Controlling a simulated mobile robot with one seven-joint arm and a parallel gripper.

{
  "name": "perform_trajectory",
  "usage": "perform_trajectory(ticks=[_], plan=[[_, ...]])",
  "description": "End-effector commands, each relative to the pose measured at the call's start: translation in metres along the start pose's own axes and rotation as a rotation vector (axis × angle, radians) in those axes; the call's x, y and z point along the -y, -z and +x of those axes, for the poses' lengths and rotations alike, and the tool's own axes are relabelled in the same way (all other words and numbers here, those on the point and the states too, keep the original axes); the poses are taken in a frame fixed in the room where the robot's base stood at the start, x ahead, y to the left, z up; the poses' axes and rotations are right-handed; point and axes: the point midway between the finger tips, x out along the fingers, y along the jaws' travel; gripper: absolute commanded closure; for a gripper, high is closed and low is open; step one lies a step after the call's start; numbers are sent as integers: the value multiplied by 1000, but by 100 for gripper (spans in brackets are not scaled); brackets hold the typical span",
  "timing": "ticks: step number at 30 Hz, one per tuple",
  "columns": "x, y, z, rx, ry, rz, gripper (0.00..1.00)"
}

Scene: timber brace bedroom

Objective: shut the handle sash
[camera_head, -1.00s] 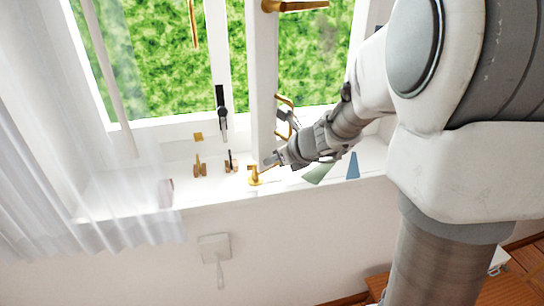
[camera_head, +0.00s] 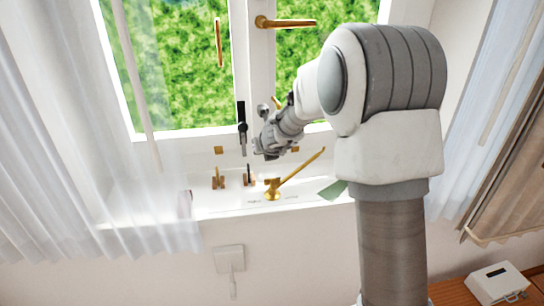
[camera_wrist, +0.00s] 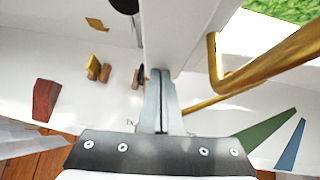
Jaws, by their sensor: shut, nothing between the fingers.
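The handle sash (camera_head: 261,75) is the right window sash, with a white stile and a brass handle (camera_head: 288,23) that lies level. It stands close to the window frame, beside the left sash's stile. I cannot tell whether a small gap is left. My gripper (camera_head: 263,153) is at the lower end of this stile, on the room side, its fingers together and empty. In the wrist view the closed fingers (camera_wrist: 159,78) point at the sash's lower corner (camera_wrist: 184,48). Whether they touch it is unclear. My arm hides part of the sash's bottom rail.
A brass stay (camera_head: 298,168) rises to the right from its sill mount. Small brass pegs (camera_head: 218,180) stand on the sill (camera_head: 235,205). Green (camera_wrist: 265,130) and blue (camera_wrist: 291,143) wedges and a red-brown block (camera_wrist: 45,100) lie there. A sheer curtain (camera_head: 60,140) hangs left.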

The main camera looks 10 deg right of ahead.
Motion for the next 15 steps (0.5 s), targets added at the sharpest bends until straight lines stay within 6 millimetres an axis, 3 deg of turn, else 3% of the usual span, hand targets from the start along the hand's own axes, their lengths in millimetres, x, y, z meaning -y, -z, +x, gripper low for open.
perform_trajectory(ticks=[6, 15], plan=[[-4, -28, 24, -1, 59, 53, 100], [-3, -46, 49, 1, 114, 104, 100]])
